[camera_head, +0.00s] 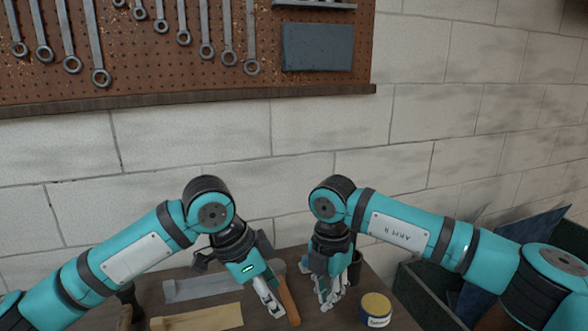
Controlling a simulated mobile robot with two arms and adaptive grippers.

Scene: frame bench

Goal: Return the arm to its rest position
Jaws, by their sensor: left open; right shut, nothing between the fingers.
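My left arm comes in from the left, and its gripper (271,306) points down over the bench with its fingers open. It is close beside a wooden handle (288,300), and I cannot tell whether they touch. My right arm comes in from the right, and its gripper (328,303) points down near the middle of the bench. Its fingers are shut with nothing between them. The two grippers are close together, with the wooden handle between them.
A yellow-lidded tin (376,308) stands right of my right gripper. A grey strip (203,288) and a tan strip (198,319) lie at left. A dark green bin (428,292) is at right. A pegboard with wrenches (150,60) hangs on the block wall behind.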

